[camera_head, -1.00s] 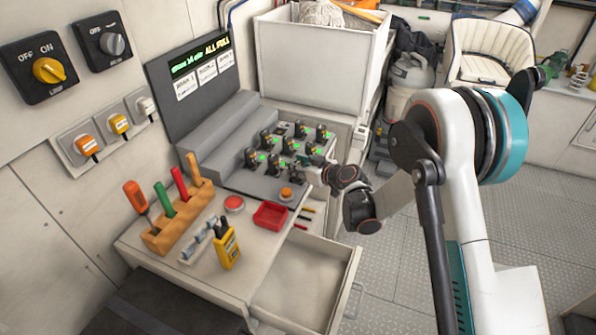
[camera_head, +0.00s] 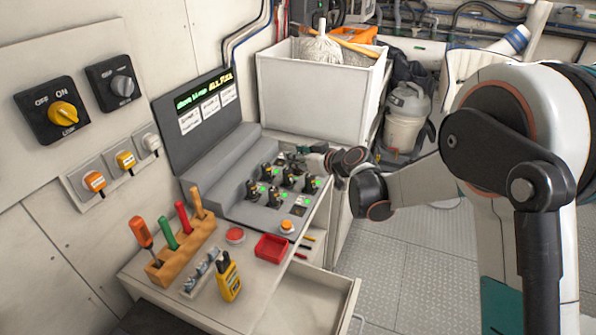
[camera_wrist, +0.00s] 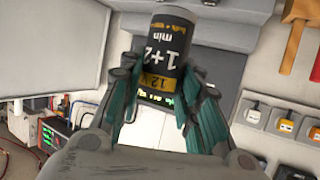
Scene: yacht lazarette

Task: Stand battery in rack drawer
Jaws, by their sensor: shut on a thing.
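My gripper (camera_head: 302,156) is over the back right part of the grey charging rack (camera_head: 232,197). In the wrist view my gripper (camera_wrist: 163,88) is shut on a dark battery (camera_wrist: 172,42) with a gold band and "12 V" and "1+2 min" lettering, upside down in the picture. The fingers partly cover it. In the head view the held battery is too small and hidden to make out. Several dark batteries (camera_head: 290,176) stand in the rack beside green lights. An open drawer (camera_head: 352,293) juts out below the worktop; its visible floor looks bare.
A red tray (camera_head: 272,247), a yellow bottle (camera_head: 229,279) and a wooden tool block (camera_head: 178,251) stand on the worktop. A large white bin (camera_head: 310,95) stands behind the rack. The floor (camera_head: 400,260) at right is clear.

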